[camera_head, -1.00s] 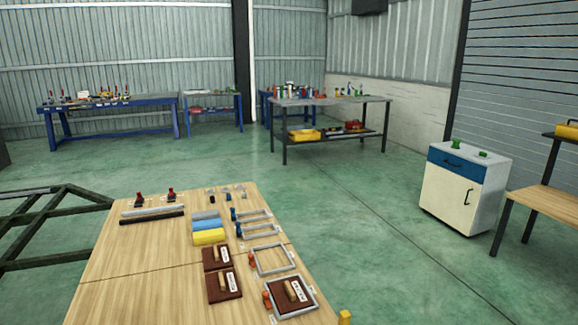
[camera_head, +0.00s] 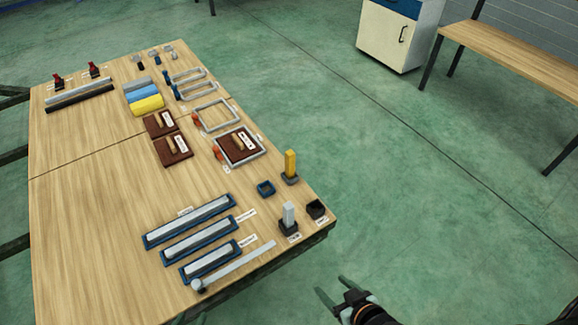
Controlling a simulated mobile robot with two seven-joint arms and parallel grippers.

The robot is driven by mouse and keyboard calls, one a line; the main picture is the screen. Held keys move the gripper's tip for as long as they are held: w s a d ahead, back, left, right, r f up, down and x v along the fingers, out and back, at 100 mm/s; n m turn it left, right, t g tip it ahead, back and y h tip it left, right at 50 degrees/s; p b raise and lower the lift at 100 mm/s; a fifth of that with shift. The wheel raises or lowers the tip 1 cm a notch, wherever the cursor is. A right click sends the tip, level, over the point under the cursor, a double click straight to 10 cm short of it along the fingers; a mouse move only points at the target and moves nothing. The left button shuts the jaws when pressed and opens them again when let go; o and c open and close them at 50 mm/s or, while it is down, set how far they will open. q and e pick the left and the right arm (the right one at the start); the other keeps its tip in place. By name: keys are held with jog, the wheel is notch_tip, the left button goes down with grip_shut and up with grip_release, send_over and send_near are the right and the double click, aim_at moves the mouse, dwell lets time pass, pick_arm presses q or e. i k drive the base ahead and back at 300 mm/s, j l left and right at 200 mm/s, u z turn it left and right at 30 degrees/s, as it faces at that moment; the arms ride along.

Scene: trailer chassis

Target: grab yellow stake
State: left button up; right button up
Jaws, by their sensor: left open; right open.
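The yellow stake (camera_head: 290,163) stands upright in a small dark square holder at the right edge of the wooden table (camera_head: 90,210). My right gripper (camera_head: 331,287) is open and empty at the bottom, off the table's front right corner, well apart from the stake.
Blue trays with grey bars (camera_head: 188,222) and a long grey rod (camera_head: 240,265) lie left.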

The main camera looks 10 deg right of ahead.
aim_at(290, 155)
jog(key=l+u, duration=0.1)
jog(key=u, duration=0.85)
jog(key=l+u, duration=0.8)
jog(key=k+l+u, duration=0.1)
jog(key=l+u, duration=0.15)
jog(key=l, duration=0.15)
jog(key=k+l+u, duration=0.2)
jog(key=l, duration=0.2)
jog(key=k+l, duration=0.1)
jog(key=l, duration=0.5)
jog(key=k+l+u, duration=0.1)
jog(key=k+l, duration=0.05)
jog(key=l, duration=0.1)
